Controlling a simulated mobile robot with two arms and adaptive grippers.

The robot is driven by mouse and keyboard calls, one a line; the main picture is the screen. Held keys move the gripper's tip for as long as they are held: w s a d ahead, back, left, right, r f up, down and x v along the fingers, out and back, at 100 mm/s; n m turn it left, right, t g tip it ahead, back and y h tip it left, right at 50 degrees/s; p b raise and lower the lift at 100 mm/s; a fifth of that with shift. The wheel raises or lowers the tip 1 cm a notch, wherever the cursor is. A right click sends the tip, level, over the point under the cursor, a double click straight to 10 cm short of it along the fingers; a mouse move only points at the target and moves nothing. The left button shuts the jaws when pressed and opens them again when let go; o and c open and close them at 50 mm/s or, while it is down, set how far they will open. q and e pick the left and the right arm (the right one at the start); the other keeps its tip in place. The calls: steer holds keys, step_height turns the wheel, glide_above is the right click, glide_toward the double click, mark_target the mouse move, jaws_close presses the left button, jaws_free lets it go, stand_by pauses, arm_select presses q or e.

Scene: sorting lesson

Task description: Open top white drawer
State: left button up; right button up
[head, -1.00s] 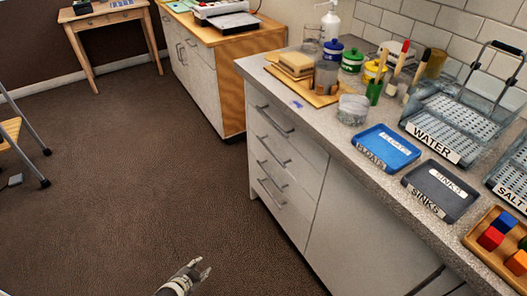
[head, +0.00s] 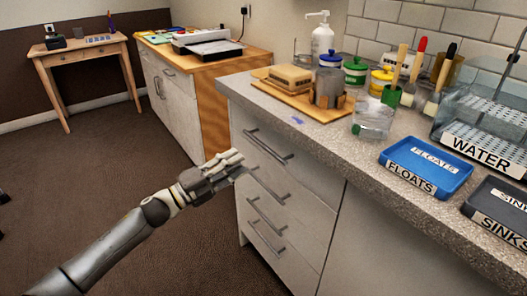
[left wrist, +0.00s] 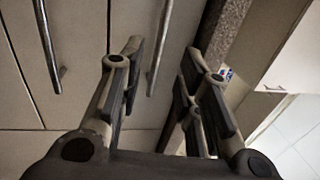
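The white top drawer (head: 312,172) is in the cabinet under the grey counter, its front flush and shut. Its grey bar handle (head: 268,147) runs along the front, and it also shows in the left wrist view (left wrist: 160,48). My left gripper (head: 240,163) is just in front of the drawers, near the left part of this handle. In the left wrist view my left gripper (left wrist: 162,55) is open, and the handle shows in the gap between its fingers, apart from them. No contact is visible. My right gripper is out of view.
Lower drawers with similar handles (head: 266,216) lie below. The grey counter (head: 300,108) overhangs the top drawer and holds a blue floats tray (head: 428,168), a sponge board and jars. A wooden-topped cabinet (head: 222,98) stands behind.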

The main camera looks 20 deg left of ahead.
mark_target(263, 145)
arm_select(q)
steer(key=x, duration=1)
jaws_close()
